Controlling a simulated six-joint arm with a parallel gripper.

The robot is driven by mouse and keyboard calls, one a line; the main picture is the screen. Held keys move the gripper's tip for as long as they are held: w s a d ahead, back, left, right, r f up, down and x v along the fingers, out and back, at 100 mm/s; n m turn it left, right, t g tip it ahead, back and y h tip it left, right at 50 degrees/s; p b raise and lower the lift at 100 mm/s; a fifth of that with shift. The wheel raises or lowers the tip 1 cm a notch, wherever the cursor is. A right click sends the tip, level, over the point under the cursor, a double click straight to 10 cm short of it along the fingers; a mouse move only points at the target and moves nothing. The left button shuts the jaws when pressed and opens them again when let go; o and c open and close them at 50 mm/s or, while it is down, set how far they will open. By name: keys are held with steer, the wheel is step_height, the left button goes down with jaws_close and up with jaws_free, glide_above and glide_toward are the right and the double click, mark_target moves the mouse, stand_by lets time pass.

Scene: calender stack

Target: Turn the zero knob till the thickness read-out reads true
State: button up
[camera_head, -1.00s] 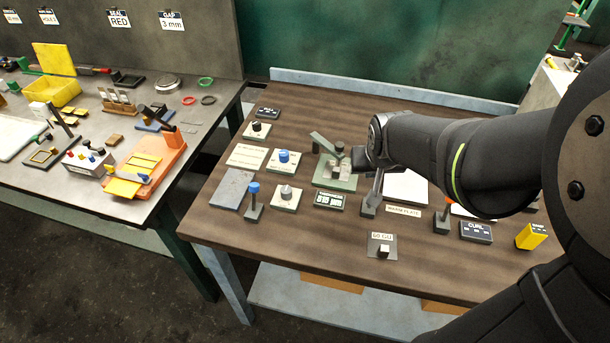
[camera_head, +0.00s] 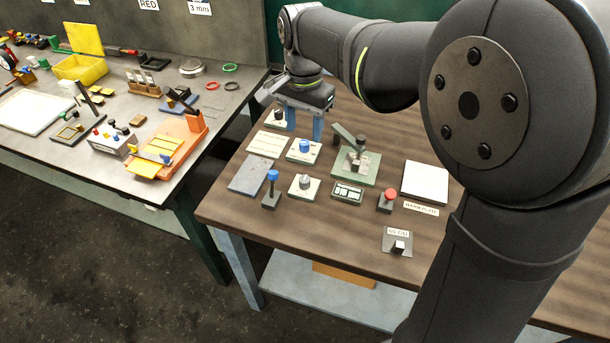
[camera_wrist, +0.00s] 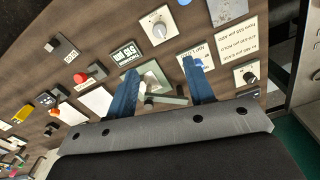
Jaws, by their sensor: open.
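A grey pointer knob (camera_head: 304,183) sits on a cream plate left of the read-out, and in the wrist view (camera_wrist: 159,24). A blue knob (camera_head: 303,147) is behind it, and a black knob (camera_wrist: 250,76) further back left. I cannot tell which is the zero knob. My gripper (camera_head: 304,128) is open and empty, its blue fingers pointing down above the bench, near the blue knob in the picture.
A blue-topped post (camera_head: 271,188) stands left of the grey knob. A red button (camera_head: 388,198) and white plate (camera_head: 425,183) lie to the right. A gauge-block stand with a block (camera_head: 397,243) is at the front. My arm hides the bench's right side.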

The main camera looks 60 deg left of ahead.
mark_target(305, 179)
step_height(305, 179, down, 17)
steer(key=shift+w+r, duration=0.1)
steer(key=shift+r, duration=0.05)
stand_by(0.4)
steer(key=c, duration=1)
